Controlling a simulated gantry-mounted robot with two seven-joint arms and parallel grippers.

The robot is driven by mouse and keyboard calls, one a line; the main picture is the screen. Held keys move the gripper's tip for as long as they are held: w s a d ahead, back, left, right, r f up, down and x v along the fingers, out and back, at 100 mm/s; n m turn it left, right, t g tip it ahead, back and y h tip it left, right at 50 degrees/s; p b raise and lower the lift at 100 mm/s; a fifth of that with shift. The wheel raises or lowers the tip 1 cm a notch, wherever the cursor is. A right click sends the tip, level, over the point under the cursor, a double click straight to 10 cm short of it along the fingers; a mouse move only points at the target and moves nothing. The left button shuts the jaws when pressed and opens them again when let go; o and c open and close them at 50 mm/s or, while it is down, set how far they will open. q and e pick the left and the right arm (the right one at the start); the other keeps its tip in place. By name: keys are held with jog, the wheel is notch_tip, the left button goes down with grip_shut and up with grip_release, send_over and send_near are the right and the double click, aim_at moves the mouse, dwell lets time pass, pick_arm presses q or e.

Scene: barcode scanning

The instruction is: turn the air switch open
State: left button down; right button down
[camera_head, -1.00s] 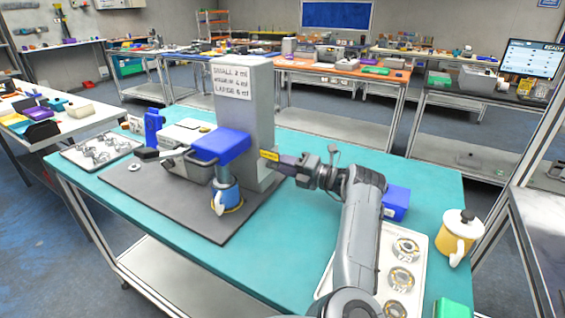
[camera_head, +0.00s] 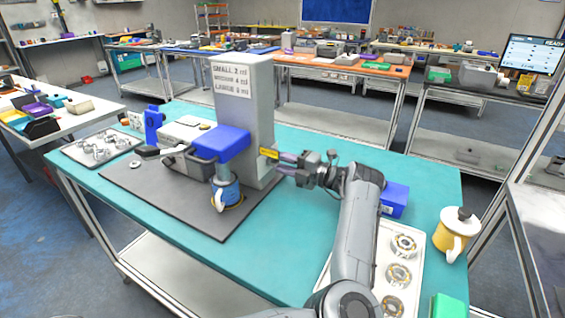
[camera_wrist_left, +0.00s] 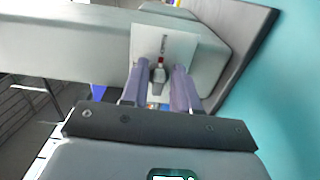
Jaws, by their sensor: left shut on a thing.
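The air switch (camera_wrist_left: 158,74) is a small grey lever with a red mark above it, on a pale plate (camera_wrist_left: 178,45) on the side of the grey machine column (camera_head: 245,120). In the left wrist view, the two purple-grey fingers of my left gripper (camera_wrist_left: 158,80) stand on either side of the lever, shut on it. In the head view my left gripper (camera_head: 283,162) is at the column's right side, beside a yellow label (camera_head: 268,153). The lever itself is too small to make out there. My right gripper is not in view.
Bare teal tabletop lies in front.

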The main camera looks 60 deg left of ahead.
pick_arm(q)
jog(key=c, duration=1.2)
grip_release()
jog(key=shift+o, duration=0.2)
jog(key=shift+w+d, duration=0.1)
jog(key=v, duration=1)
jog(key=shift+w+d+p, duration=0.15)
jog(key=shift+d+p, duration=0.2)
jog(key=shift+p, duration=0.05)
jog(key=shift+r, duration=0.1)
